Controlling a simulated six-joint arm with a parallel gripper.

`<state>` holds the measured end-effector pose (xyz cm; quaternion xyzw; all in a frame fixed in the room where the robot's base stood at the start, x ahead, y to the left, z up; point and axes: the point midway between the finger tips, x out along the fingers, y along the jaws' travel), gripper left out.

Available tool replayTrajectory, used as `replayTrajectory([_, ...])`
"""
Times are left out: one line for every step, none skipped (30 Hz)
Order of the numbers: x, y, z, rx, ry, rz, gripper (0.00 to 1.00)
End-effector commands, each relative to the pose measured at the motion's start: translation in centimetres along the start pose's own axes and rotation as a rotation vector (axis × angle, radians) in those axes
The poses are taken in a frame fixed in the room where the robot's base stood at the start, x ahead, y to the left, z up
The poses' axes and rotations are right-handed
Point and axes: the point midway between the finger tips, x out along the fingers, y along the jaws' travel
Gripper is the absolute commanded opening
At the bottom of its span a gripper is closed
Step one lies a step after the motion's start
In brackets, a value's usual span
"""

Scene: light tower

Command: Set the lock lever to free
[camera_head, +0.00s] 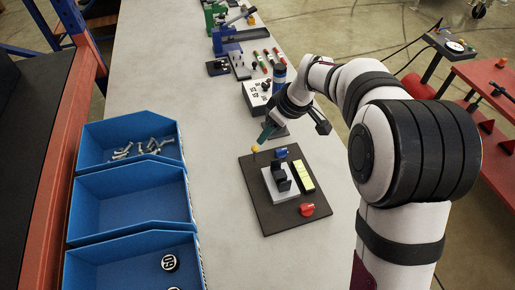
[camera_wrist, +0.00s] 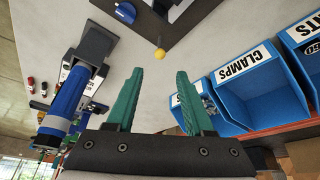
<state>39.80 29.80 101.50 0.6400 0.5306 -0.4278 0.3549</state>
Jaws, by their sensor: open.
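A dark base plate (camera_head: 252,200) lies on the bench in the head view. A small yellow ball knob (camera_head: 256,148) sits at its far left corner; I take it as the lock lever's end, though its arm is hard to make out. The ball also shows in the wrist view (camera_wrist: 159,53), beyond and between my fingertips. My gripper (camera_wrist: 156,78) has two green fingers standing apart with nothing between them. In the head view my gripper (camera_head: 267,132) is just beyond the plate's far edge, close to the ball; contact cannot be told.
The plate carries a pale block with a black upright part (camera_head: 280,176), a yellow strip (camera_head: 303,176), a blue part (camera_head: 281,152) and a red knob (camera_head: 307,209). Blue bins (camera_head: 131,202) stand to the left. Other fixtures line the bench beyond. Bare bench lies between bins and plate.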

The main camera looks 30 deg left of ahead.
Motion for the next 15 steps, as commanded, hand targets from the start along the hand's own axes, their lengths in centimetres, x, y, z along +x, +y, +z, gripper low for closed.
replayTrajectory([1.4, -0.1, 0.1, -0.001, -0.004, -0.004, 0.53])
replayTrajectory([2.4, -0.1, 0.1, 0.001, -0.004, -0.006, 0.53])
replayTrajectory([3.6, -0.1, 0.1, 0.0, -0.004, -0.005, 0.53])
replayTrajectory([4.5, -0.1, 0.1, 0.001, -0.003, -0.005, 0.53])
replayTrajectory([5.4, -0.1, 0.1, 0.0, -0.004, -0.005, 0.53])
replayTrajectory([6.5, -0.1, 0.1, 0.0, -0.003, -0.005, 0.53])
replayTrajectory([7.3, -0.1, 0.1, 0.0, -0.003, -0.004, 0.53])
replayTrajectory([8.0, -0.1, 0.1, 0.0, -0.002, -0.003, 0.53])
replayTrajectory([9.0, -0.1, 0.1, 0.001, -0.002, -0.004, 0.53])
replayTrajectory([9.6, -0.1, 0.1, 0.0, -0.002, -0.003, 0.53])
replayTrajectory([10.2, -0.1, 0.1, -0.001, -0.001, -0.002, 0.53])
replayTrajectory([10.9, -0.1, 0.1, 0.0, -0.001, -0.003, 0.53])
replayTrajectory([11.4, -0.1, 0.1, 0.0, -0.001, -0.002, 0.53])
replayTrajectory([11.8, -0.1, 0.1, -0.001, -0.001, -0.002, 0.53])
replayTrajectory([12.3, 0.0, 0.1, -0.001, 0.0, -0.001, 0.53])
